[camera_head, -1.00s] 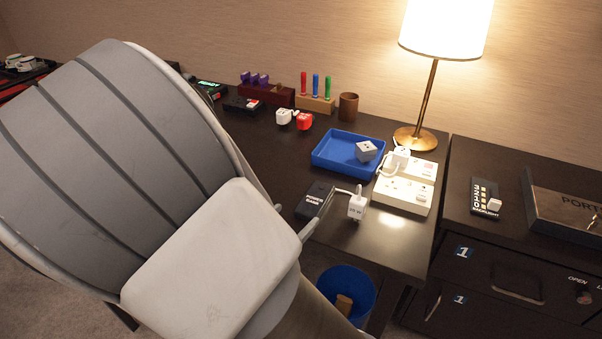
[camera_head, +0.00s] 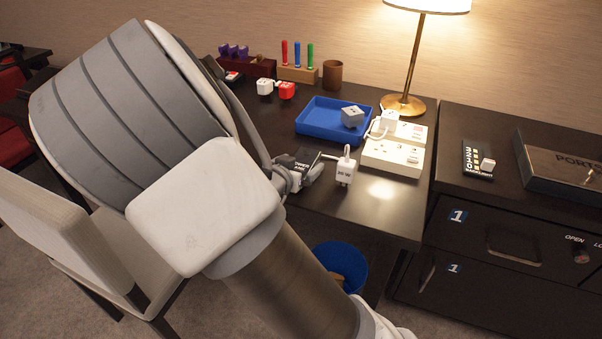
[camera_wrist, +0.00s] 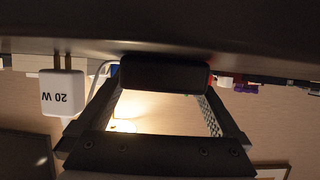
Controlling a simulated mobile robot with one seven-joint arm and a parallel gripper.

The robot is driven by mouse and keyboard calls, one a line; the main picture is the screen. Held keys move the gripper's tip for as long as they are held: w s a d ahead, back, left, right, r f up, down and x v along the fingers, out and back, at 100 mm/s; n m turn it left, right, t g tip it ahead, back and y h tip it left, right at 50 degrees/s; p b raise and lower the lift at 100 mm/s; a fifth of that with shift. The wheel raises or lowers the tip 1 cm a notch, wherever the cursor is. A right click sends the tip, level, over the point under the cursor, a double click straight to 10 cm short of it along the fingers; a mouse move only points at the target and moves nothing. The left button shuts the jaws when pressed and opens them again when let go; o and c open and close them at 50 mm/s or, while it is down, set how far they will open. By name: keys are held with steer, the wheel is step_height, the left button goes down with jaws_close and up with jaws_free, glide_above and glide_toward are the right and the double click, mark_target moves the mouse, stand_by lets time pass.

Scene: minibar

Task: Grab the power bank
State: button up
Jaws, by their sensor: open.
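The black power bank (camera_head: 303,160) lies near the front edge of the dark desk, partly hidden by my arm and gripper. In the wrist view the power bank (camera_wrist: 165,73) is a dark block directly ahead, under the desk surface in the upside-down picture. My gripper (camera_head: 298,174) is at the power bank's near side in the head view. In the wrist view my gripper (camera_wrist: 162,95) is open, its fingers reaching toward the two ends of the power bank. I cannot tell whether they touch it.
A white 20 W charger (camera_head: 345,172) with a cable stands right beside the power bank; the charger also shows in the wrist view (camera_wrist: 63,92). Behind are a blue tray (camera_head: 308,132) and a white power strip (camera_head: 395,162). A blue bin (camera_head: 352,262) is below.

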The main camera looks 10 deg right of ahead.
steer(key=shift+w+d+f, duration=0.15)
steer(key=shift+w+d, duration=0.1)
steer(key=shift+w, duration=0.05)
steer(key=c, duration=1.6)
